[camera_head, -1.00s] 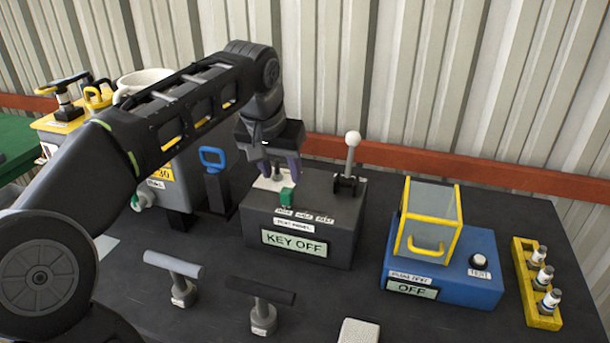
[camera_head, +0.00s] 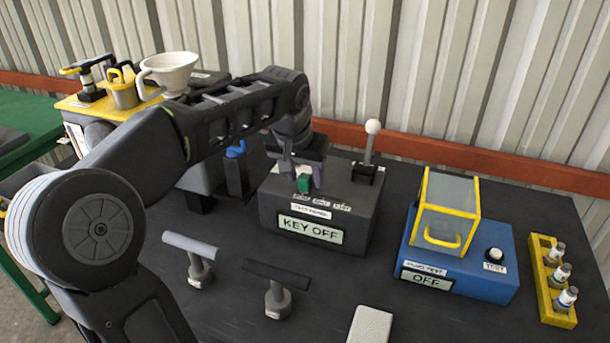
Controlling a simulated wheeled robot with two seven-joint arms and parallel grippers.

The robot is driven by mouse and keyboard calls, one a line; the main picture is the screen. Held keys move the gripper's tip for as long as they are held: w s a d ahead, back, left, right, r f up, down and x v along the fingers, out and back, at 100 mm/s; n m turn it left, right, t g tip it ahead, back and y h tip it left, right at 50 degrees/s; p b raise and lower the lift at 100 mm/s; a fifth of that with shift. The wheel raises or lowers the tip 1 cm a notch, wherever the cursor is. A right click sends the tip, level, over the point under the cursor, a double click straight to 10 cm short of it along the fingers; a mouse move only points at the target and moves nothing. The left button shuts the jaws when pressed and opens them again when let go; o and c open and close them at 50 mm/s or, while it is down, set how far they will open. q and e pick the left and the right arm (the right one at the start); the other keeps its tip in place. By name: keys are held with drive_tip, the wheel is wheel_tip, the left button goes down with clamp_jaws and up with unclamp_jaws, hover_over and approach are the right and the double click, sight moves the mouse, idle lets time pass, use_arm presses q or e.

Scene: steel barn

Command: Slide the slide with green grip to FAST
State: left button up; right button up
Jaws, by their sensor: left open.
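The slide's green grip (camera_head: 304,184) sits on the top of a dark grey control box (camera_head: 350,226) near the back middle of the table. Small labels in a row lie just in front of it, too small to read surely. The box front reads KEY OFF. My left gripper (camera_head: 304,180) points down over the box top with its fingers apart, one on each side of the green grip. I cannot tell whether the fingers touch it. The slide's track is mostly hidden by the gripper. My right gripper is not in view.
A white-knobbed lever (camera_head: 371,142) stands on the same box, right of my gripper. A blue box (camera_head: 468,262) with a yellow-framed clear cover is at right, beside a yellow rack (camera_head: 550,290). Two T-handles (camera_head: 189,248) (camera_head: 277,276) stand in front. A blue-handled lever (camera_head: 236,165) is at left.

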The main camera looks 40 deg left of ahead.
use_arm(q)
drive_tip(key=shift+w+f, duration=0.1)
drive_tip(key=shift+f, duration=0.15)
clamp_jaws()
idle(0.3)
idle(0.9)
